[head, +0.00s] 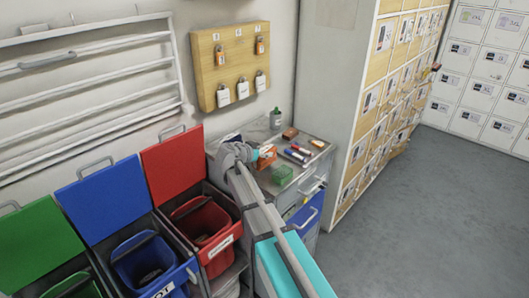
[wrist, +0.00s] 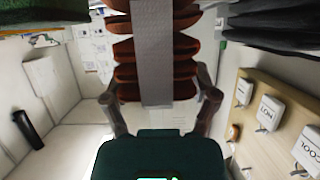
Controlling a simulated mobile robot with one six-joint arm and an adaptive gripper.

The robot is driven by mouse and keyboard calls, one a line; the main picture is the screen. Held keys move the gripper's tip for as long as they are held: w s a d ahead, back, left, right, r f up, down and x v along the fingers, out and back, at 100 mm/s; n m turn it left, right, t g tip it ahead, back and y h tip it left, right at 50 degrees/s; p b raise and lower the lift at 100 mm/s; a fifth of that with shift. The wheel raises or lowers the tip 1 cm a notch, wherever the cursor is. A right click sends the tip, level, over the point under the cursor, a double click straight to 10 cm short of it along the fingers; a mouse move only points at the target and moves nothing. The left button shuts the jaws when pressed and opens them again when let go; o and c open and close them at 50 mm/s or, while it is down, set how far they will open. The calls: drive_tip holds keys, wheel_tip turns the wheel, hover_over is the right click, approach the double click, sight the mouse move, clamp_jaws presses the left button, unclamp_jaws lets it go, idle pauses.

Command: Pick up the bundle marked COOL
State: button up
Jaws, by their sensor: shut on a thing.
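A rust-orange bundle (wrist: 125,72) of stacked folds with a grey strap (wrist: 152,50) fills the upper middle of the wrist view. My gripper (wrist: 157,88) has a finger on each side of it and is shut on it. No marking can be read on the bundle's visible side. In the head view my gripper (head: 238,154) is over the back left of the grey cabinet top, with an orange piece (head: 266,153) beside it. A white tag reading COOL (wrist: 310,146) hangs at the right of the wrist view.
A wooden board (head: 230,62) with several hanging tags is on the wall. Green, blue and red (head: 215,228) bins stand left of the cabinet (head: 308,178). Markers (head: 297,154), a green box (head: 282,175) and a bottle (head: 275,118) crowd its top. Grey floor is clear at right.

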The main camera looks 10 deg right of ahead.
drive_tip(key=s+d+r+p, duration=0.1)
drive_tip(key=s+r+p, duration=0.8)
drive_tip(key=s, duration=0.5)
drive_tip(key=shift+d+r, duration=0.35)
drive_tip(key=shift+r, duration=0.25)
